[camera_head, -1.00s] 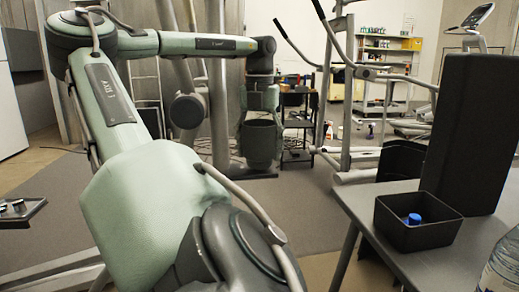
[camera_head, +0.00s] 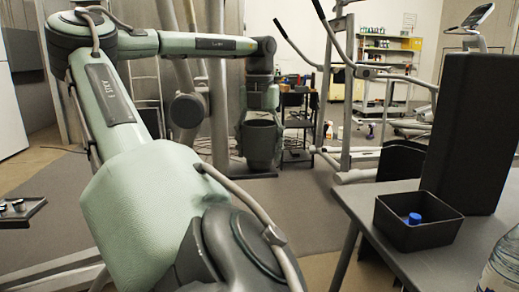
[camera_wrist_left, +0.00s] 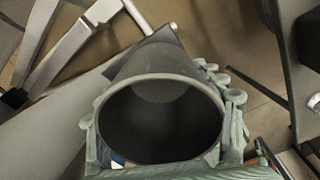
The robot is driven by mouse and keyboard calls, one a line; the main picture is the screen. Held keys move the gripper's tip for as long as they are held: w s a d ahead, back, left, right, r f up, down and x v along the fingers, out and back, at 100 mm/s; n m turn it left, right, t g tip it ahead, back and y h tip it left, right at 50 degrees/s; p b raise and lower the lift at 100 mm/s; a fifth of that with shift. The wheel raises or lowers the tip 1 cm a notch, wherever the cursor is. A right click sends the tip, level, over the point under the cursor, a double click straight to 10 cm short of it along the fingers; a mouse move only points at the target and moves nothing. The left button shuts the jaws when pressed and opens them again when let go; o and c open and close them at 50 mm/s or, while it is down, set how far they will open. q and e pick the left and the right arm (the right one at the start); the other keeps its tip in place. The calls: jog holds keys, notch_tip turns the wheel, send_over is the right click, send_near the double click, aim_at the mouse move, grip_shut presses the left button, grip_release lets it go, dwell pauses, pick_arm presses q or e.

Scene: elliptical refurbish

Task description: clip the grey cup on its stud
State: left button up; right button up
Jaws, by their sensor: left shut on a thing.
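My left gripper (camera_head: 262,150) hangs at the end of the outstretched left arm, in the middle of the head view. It is shut on the grey cup (camera_head: 264,124), which is dark and open at the top. In the left wrist view the cup (camera_wrist_left: 160,85) fills the middle, its wide mouth facing the camera. Green finger parts of the left gripper (camera_wrist_left: 165,145) lie on both sides of it. I cannot make out the stud in either view. My right gripper is out of view.
Silver machine posts (camera_head: 217,80) stand just left of the cup, with a round dark pad (camera_head: 187,110). A grey table (camera_head: 390,262) at the right holds a black bin (camera_head: 440,235) with a blue-capped item, a tall black box (camera_head: 470,140) and a bottle (camera_head: 503,268).

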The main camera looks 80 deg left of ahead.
pick_arm(q)
jog(key=shift+f+b, duration=0.4)
dwell(0.4)
jog(key=o, duration=1.3)
jog(key=shift+c, duration=0.2)
notch_tip(320, 180, up, 12)
jog(key=shift+f, duration=0.1)
